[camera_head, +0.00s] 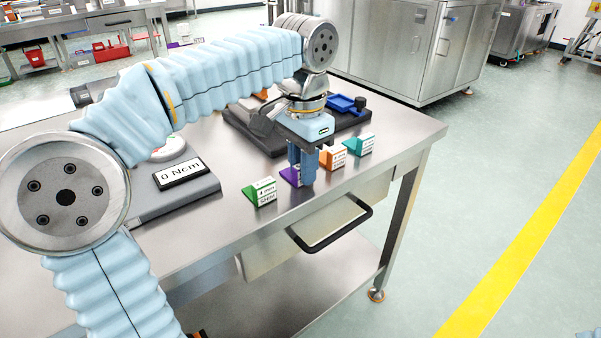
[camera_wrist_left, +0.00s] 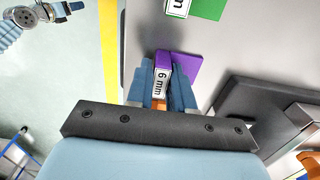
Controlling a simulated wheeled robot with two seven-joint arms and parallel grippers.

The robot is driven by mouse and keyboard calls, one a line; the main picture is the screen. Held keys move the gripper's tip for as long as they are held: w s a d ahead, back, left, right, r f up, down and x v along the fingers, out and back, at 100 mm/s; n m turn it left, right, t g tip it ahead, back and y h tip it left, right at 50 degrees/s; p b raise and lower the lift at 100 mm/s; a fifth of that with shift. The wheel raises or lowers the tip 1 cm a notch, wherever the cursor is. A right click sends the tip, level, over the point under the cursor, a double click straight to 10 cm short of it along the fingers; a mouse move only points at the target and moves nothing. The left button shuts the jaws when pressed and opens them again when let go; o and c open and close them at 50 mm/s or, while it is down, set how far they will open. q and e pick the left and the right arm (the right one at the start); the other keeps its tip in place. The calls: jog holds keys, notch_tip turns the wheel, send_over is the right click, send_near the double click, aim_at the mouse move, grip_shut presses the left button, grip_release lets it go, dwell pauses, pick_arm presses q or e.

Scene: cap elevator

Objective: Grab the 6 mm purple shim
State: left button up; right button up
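The purple 6 mm shim (camera_head: 290,176) stands near the front edge of the steel table, mostly hidden behind my left gripper (camera_head: 302,180) in the head view. In the left wrist view the purple shim (camera_wrist_left: 187,70), with its white "6 mm" label, sits between the two blue fingers of my left gripper (camera_wrist_left: 162,80). The fingers lie close along both sides of its labelled part and appear to touch it. My right gripper (camera_wrist_left: 66,10) shows small at the top left of the wrist view, away from the table; its opening is too small to judge.
A green 4 mm shim (camera_head: 260,192) stands to the left. An orange shim (camera_head: 333,158) and a teal shim (camera_head: 359,146) stand to the right. A dark fixture (camera_head: 265,133) lies behind, and a "0 Ncm" display (camera_head: 181,172) is at left. A drawer handle (camera_head: 330,225) sticks out below.

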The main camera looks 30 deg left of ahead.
pick_arm(q)
grip_shut()
jog(key=shift+r, duration=0.1)
jog(key=shift+r, duration=0.35)
jog(key=r, duration=0.2)
jog(key=r+p, duration=0.1)
jog(key=shift+d, duration=0.25)
jog(key=s+d+r+p, duration=0.2)
jog(key=d+r, duration=0.7)
jog(key=d, duration=0.4)
jog(key=shift+d, duration=0.2)
